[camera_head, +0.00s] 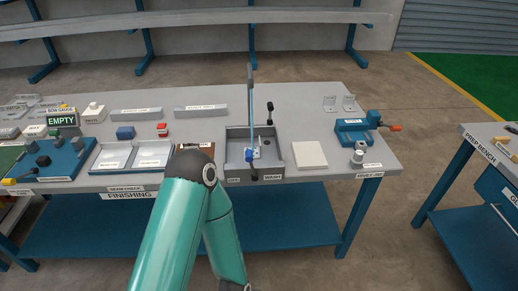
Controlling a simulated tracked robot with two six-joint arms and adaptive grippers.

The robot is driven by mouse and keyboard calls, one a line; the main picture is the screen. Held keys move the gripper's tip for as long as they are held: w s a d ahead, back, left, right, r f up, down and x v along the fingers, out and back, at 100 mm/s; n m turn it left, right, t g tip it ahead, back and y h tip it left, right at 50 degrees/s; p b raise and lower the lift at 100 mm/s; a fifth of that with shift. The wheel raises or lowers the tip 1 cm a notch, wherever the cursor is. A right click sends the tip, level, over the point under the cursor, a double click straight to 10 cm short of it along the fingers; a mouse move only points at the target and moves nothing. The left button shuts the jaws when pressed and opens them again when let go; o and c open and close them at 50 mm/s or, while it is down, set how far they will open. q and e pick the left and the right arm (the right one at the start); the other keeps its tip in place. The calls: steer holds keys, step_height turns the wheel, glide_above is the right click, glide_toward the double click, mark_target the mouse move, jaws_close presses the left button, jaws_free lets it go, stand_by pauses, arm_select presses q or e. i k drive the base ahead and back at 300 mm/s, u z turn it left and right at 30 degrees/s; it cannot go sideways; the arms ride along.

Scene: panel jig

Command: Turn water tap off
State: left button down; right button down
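A grey wash basin (230,155) is set at the front middle of the finishing bench, with a "WASH" label on its front. A tall grey tap (251,74) rises at its back. A thin blue vertical streak (252,115), which looks like running water, drops from the tap into the basin. A dark lever with a round knob (270,108) stands upright to the right of the streak. One teal arm of mine bends in front of the basin, its far end running down out of the picture. Neither gripper shows.
A dark-handled item with a blue part (253,165) is at the basin's front. A blue vise (355,130) stands at the bench's right end.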

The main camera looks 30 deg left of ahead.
mark_target(248, 156)
steer(key=z, duration=1.1)
steer(key=k, duration=1.05)
steer(key=u, duration=1.2)
steer(key=i, duration=0.4)
steer(key=z, duration=0.05)
